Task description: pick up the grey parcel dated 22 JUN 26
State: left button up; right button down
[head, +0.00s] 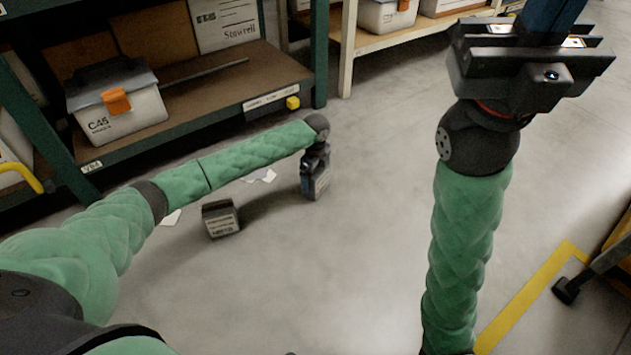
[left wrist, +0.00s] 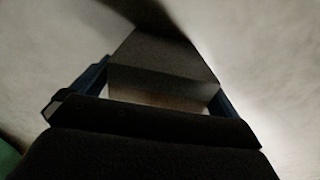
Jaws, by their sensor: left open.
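My left gripper (head: 312,178) points down over the floor, open. In the left wrist view, a grey box-shaped parcel (left wrist: 160,65) lies between its two blue fingers (left wrist: 160,92), with a small pale gap near the palm. In the head view, that parcel shows a pale printed label (head: 322,184), partly hidden by the gripper. A second dark grey parcel (head: 221,218) with a pale label stands on the floor to the left. Neither date can be read. My right gripper (head: 552,15) is raised at the top right, with its fingertips cut off by the picture edge.
A green-framed rack shelf (head: 215,85) stands behind, with a grey-lidded C45 bin (head: 118,105) and cartons. A cream rack (head: 348,50) holds more bins. Paper scraps (head: 262,176) lie on the floor. A yellow floor line (head: 530,297) and a wheeled item are at right. The middle floor is clear.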

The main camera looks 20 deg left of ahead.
pick_arm(q)
jog(key=c, duration=1)
jog(key=shift+r, duration=0.1)
